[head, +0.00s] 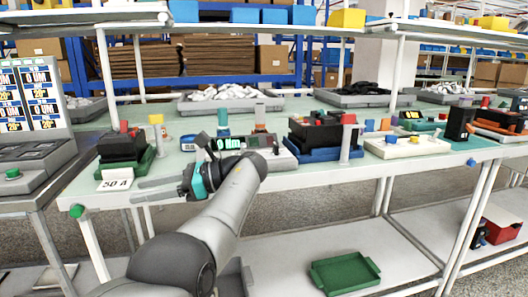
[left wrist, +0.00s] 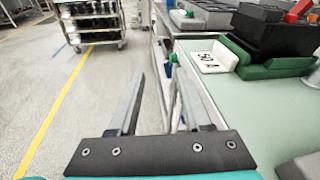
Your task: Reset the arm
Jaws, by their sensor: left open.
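My left arm reaches up from the bottom of the head view. Its gripper (head: 136,191) is open and empty, with its fingers pointing left at the front edge of the workbench (head: 300,180). In the left wrist view the two fingers (left wrist: 160,78) stand apart with floor and the bench's side between and beyond them. A black breaker in a green holder (head: 122,152) is on the bench behind the gripper, with a white "50 A" card (head: 115,180) in front. The card also shows in the left wrist view (left wrist: 207,60). My right gripper is not seen.
A test meter (head: 240,147) and a black breaker in a blue holder (head: 322,138) stand on the bench. A console (head: 35,155) is at the left. A green tray (head: 345,273) lies on the lower shelf. A wheeled rack (left wrist: 92,22) stands across open floor.

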